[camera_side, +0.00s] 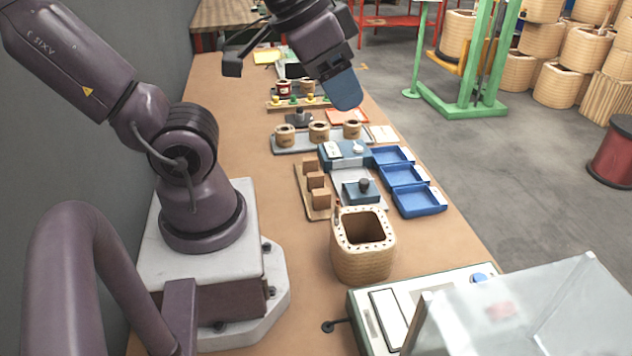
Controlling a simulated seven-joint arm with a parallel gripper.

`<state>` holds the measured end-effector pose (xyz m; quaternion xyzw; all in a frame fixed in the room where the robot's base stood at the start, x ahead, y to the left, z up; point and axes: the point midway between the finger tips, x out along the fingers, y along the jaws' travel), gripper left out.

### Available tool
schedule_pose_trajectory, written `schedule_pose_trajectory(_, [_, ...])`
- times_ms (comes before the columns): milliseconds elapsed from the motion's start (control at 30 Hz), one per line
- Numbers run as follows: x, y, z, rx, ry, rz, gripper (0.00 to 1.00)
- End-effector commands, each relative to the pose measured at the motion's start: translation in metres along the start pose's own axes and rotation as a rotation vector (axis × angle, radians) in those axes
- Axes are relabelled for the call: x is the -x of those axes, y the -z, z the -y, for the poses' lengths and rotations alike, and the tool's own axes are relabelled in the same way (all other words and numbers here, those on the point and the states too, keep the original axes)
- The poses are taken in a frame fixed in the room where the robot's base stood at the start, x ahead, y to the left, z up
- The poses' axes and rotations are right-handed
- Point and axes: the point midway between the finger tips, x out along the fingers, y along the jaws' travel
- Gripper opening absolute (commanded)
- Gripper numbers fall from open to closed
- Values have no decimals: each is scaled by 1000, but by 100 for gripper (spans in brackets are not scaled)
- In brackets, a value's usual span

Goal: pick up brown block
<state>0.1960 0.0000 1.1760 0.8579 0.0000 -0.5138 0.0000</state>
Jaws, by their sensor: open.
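Three brown blocks sit in a row on a narrow wooden tray: the far block (310,164), the middle block (316,180) and the near block (321,198). The tray (302,190) lies at the centre of the bench. My gripper (344,90) is high above the bench, beyond the blocks and apart from them. It is open, with a blue-grey finger pointing down. The other finger is hidden or cannot be made out, and I see nothing held.
Right of the blocks are a blue-topped fixture (345,153), a black-knobbed device (362,190) and blue bins (419,200). A large hollow coil (362,262) stands in front. Small coils (319,132) stand behind. A clear-covered machine (385,310) fills the near right.

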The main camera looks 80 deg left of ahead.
Motion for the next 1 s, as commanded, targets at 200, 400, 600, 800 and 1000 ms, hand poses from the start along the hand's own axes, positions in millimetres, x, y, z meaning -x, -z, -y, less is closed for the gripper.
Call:
schedule_pose_trajectory(200, [0, 0, 0, 0, 0, 0, 53])
schedule_pose_trajectory(400, [0, 0, 0, 0, 0, 0, 72])
schedule_pose_trajectory(600, [-1, 0, -2, -10, -5, 7, 72])
schedule_pose_trajectory(800, [-37, -10, -2, 19, -53, 187, 72])
schedule_pose_trajectory(1000, [-100, -28, 8, 261, -101, 423, 72])
